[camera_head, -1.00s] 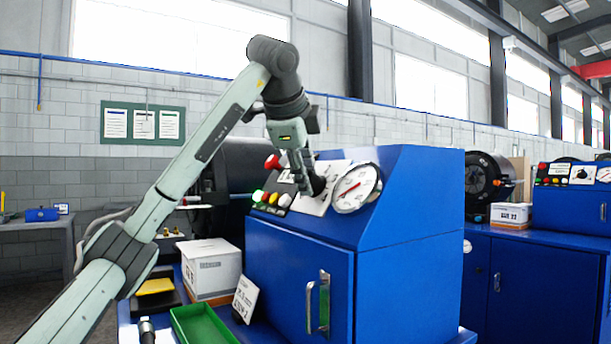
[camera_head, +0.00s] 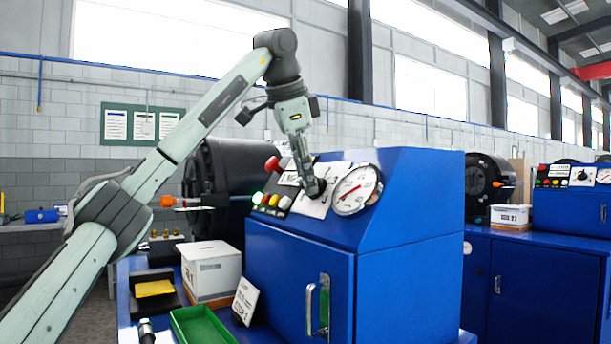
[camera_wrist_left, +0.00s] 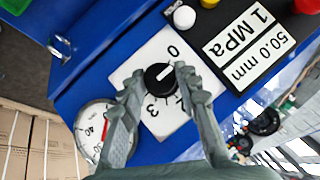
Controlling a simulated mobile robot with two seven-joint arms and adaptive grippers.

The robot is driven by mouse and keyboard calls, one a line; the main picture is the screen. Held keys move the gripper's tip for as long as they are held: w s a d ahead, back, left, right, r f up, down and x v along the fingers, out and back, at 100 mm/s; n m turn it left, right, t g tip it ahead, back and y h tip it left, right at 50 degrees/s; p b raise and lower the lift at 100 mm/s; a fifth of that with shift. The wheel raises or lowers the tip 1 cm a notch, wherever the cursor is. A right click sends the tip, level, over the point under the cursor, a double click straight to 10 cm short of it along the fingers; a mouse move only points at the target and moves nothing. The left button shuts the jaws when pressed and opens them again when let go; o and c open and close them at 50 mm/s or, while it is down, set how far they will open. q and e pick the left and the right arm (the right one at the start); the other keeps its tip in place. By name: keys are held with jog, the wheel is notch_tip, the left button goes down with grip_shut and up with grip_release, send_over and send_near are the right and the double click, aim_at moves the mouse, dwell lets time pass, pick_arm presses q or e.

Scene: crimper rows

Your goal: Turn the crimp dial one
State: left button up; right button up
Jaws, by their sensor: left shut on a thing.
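The crimp dial (camera_wrist_left: 160,77) is a round black knob with a white line, on a white plate (camera_wrist_left: 144,62) with numbers; 0 and 3 can be read. The line slants toward the upper right in the wrist view, on the side of the 0. My left gripper (camera_wrist_left: 158,82) is shut on the dial, one finger on each side; a finger partly covers another number. In the head view the left gripper (camera_head: 314,188) points down at the dial on the sloped face of the blue machine (camera_head: 407,190). The right gripper is not in view.
A pressure gauge (camera_head: 357,189) sits right beside the dial plate. Coloured buttons (camera_head: 272,200) and a red knob (camera_head: 273,164) are to its left. A white box (camera_head: 211,268) and a green tray (camera_head: 203,325) stand on the bench below. A second blue machine is at right.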

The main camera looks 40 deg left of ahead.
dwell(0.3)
pick_arm(q)
jog(key=o, duration=1.2)
jog(key=shift+c, duration=0.2)
jog(key=v, duration=1.2)
